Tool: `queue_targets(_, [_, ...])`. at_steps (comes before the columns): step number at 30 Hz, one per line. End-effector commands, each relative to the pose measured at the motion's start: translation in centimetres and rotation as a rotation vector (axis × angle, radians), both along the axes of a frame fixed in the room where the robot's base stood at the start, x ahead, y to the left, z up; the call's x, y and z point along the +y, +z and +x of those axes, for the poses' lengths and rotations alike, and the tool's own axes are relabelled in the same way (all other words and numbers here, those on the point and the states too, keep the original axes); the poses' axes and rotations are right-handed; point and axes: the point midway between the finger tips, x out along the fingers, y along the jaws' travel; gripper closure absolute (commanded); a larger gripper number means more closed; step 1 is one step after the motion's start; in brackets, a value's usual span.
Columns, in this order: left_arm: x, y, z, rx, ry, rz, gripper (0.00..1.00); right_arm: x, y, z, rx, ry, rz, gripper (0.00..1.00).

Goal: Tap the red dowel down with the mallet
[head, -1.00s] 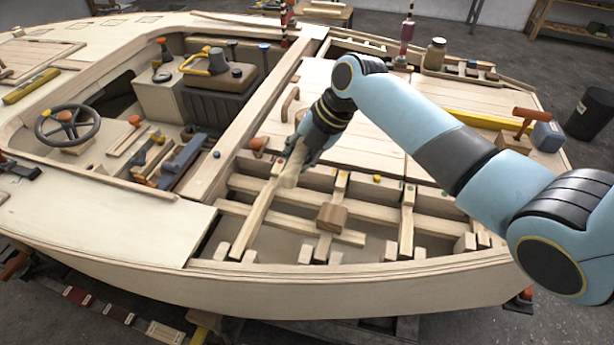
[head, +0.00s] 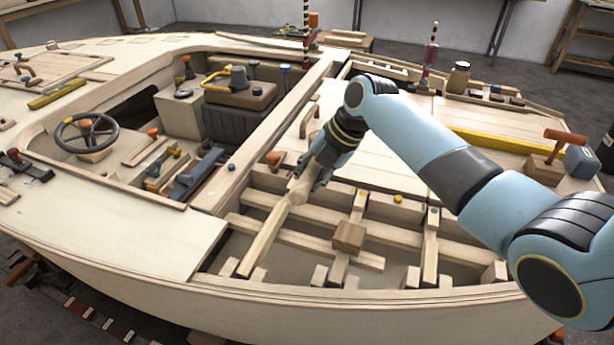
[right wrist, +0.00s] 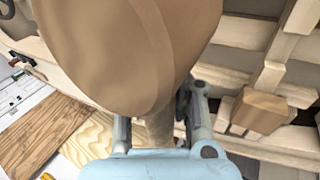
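My right gripper (head: 315,177) is above the open framed bay of the hull. It is shut on the mallet, whose pale wooden head (head: 299,192) hangs in front of the fingers, over the beams. In the right wrist view, the mallet's large rounded tan head (right wrist: 125,45) fills the upper left, with its handle (right wrist: 160,130) between the fingers. I cannot make out the red dowel; the gripper and mallet cover part of the bay's far edge. A yellow peg (head: 397,198) stands on that edge. My left gripper is not in view.
A brown block (head: 348,237) sits on a beam in the bay, also in the right wrist view (right wrist: 262,108). Crossing beams surround it. A bare deck panel (head: 130,225) lies left. An orange knob (head: 274,158) is close left of the gripper.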

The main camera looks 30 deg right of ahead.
Motion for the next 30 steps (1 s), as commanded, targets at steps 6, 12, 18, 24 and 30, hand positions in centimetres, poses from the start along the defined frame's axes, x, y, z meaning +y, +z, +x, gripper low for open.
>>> queue_targets(6, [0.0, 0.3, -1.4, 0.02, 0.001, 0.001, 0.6, 0.0, 0.4, 0.0, -0.002, 0.0, 0.0, 1.0])
queue_targets(12, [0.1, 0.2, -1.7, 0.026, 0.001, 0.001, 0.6, 0.0, 0.3, 0.0, -0.002, 0.0, 0.0, 1.0])
queue_targets(18, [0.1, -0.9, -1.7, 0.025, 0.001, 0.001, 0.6, 0.0, -1.0, 0.0, -0.001, 0.001, 0.0, 1.0])
queue_targets(24, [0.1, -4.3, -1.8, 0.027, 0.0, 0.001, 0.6, 0.0, -5.3, 0.0, -0.001, 0.001, 0.0, 1.0])
queue_targets(30, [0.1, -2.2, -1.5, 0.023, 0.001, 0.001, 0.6, 0.0, -3.0, 0.1, -0.004, 0.001, 0.0, 1.0])
